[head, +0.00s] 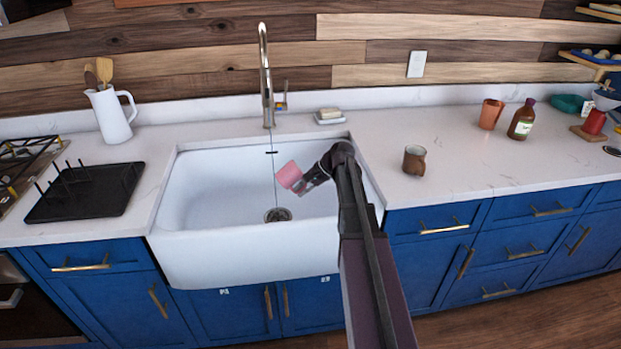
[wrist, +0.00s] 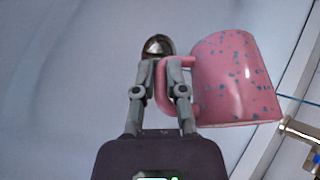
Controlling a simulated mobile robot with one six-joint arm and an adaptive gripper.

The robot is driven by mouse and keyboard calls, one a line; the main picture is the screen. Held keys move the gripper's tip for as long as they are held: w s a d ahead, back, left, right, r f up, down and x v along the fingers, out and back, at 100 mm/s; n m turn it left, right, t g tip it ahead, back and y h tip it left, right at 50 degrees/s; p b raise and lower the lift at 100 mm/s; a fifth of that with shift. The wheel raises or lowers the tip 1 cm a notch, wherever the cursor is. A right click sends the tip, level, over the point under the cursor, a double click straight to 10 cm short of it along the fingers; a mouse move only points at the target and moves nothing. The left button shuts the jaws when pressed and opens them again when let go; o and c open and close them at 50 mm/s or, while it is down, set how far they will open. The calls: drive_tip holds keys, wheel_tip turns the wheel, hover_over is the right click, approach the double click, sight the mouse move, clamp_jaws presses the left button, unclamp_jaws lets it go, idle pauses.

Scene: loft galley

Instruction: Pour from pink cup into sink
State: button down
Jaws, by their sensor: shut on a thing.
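The pink cup (head: 289,175) is held in the air over the white sink (head: 205,250) and looks tilted in the head view. In the wrist view the cup (wrist: 235,82) shows blue speckles, and its handle is between my fingers. My gripper (head: 304,184) is shut on this handle, to the right of the cup in the head view. It also shows in the wrist view (wrist: 160,85). The drain (head: 278,215) is in the basin floor below the cup. The cup's inside is hidden, and I see no liquid leaving it.
A tall metal faucet (head: 266,75) stands behind the sink, with a thin line below it, perhaps water. A soap dish (head: 329,117) is at the back edge. A brown mug (head: 414,160) stands right, a black drying rack (head: 87,193) and white pitcher (head: 110,115) left.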

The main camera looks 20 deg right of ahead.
drive_tip(key=shift+a+r+y+b, duration=0.1)
drive_tip(key=shift+r+y+b, duration=0.1)
drive_tip(key=shift+y+b, duration=0.5)
drive_tip(key=shift+r+y+b, duration=0.2)
drive_tip(key=shift+y+b, duration=0.35)
drive_tip(key=shift+y, duration=0.25)
idle(0.3)
drive_tip(key=shift+d+r+t+y+b, duration=0.3)
drive_tip(key=shift+d+t+y+b, duration=0.15)
drive_tip(key=shift+y+b, duration=0.4)
idle(0.5)
drive_tip(key=shift+d+r+t+y+b, duration=0.1)
drive_tip(key=shift+r+t+y+b, duration=0.25)
drive_tip(key=shift+y+b, duration=1)
idle(0.8)
drive_tip(key=shift+r+h, duration=0.2)
drive_tip(key=shift+h, duration=0.1)
drive_tip(key=shift+h+p, duration=0.3)
drive_tip(key=shift+p, duration=0.25)
drive_tip(key=shift+f+h+p, duration=0.2)
drive_tip(key=shift+h+p, duration=0.4)
drive_tip(key=shift+p, duration=0.15)
drive_tip(key=shift+a+f+g+h+p, duration=0.25)
drive_tip(key=shift+a+g+h+p, duration=0.2)
drive_tip(key=shift+h+p, duration=0.25)
drive_tip(key=shift+f, duration=0.3)
